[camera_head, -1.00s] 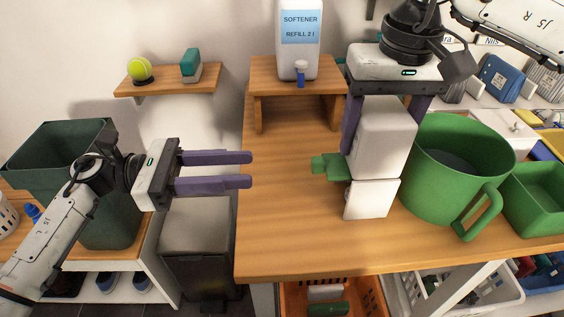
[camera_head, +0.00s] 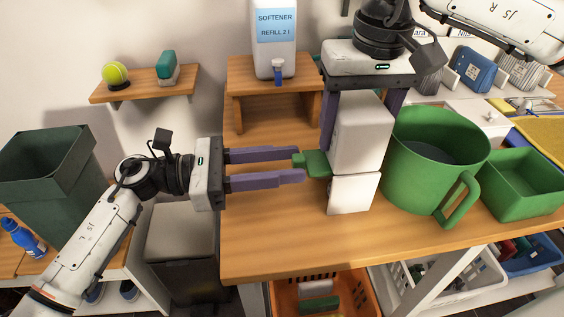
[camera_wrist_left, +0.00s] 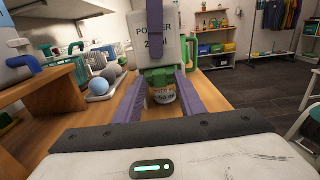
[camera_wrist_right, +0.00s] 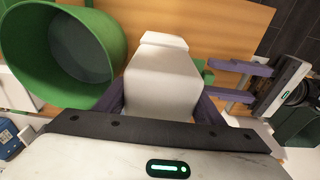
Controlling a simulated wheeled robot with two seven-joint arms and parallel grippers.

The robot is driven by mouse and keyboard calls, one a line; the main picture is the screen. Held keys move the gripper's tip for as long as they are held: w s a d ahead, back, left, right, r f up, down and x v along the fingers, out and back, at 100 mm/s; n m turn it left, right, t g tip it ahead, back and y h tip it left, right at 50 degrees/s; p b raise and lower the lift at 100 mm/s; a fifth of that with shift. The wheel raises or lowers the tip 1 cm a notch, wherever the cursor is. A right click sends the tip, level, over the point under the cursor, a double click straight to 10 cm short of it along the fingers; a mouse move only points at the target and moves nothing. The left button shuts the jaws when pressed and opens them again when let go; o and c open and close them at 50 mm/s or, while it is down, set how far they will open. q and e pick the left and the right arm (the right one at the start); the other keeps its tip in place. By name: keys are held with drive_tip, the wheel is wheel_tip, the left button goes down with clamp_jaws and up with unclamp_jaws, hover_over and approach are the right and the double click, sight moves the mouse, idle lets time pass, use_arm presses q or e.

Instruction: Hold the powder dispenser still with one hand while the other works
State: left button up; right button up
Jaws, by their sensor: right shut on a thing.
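The powder dispenser (camera_head: 361,130) is a white box on a white lower block (camera_head: 352,194) on the wooden table, with a green lever (camera_head: 313,164) on its left side. My right gripper (camera_head: 362,125) is shut on the dispenser from above, one finger on each side. It also grips the dispenser (camera_wrist_right: 163,78) in the right wrist view. My left gripper (camera_head: 303,164) is open, its fingertips at the green lever, one above and one below it in the picture.
A large green bucket (camera_head: 428,160) stands close to the dispenser's right, with a green bin (camera_head: 522,183) beyond it. A softener bottle (camera_head: 274,40) stands on a small wooden riser (camera_head: 270,75) behind. The table's front left area is clear.

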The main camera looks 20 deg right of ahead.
sight(292, 163)
use_arm(q)
clamp_jaws()
drive_tip(key=shift+x, duration=1.75)
unclamp_jaws()
drive_tip(key=shift+a, duration=0.1)
drive_tip(key=v, duration=1.2)
